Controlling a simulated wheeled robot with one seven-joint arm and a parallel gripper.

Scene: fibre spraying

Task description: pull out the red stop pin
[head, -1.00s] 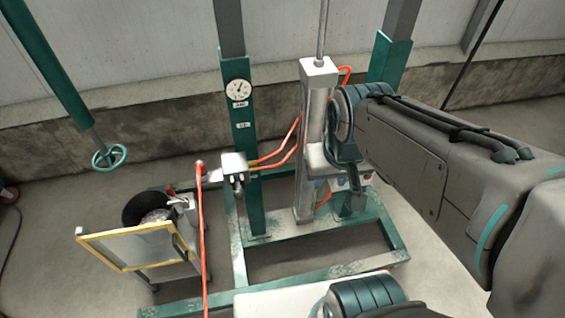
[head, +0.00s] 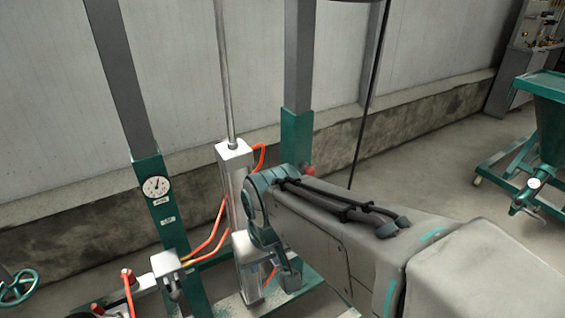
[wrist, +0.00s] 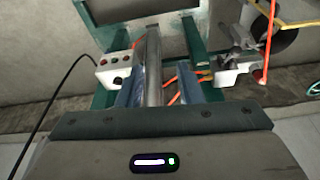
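The metal cylinder column (wrist: 153,62) stands beyond the gap. In the head view my forearm runs in from the lower right, and its end is left of and below the red pin, apart from it.
A silver cylinder column (head: 238,200) with a rod stands between the green posts. Orange hoses (head: 208,245) run to it. A gauge (head: 156,187) is on the left post. A green hopper frame (head: 545,125) stands far right. The floor between is clear.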

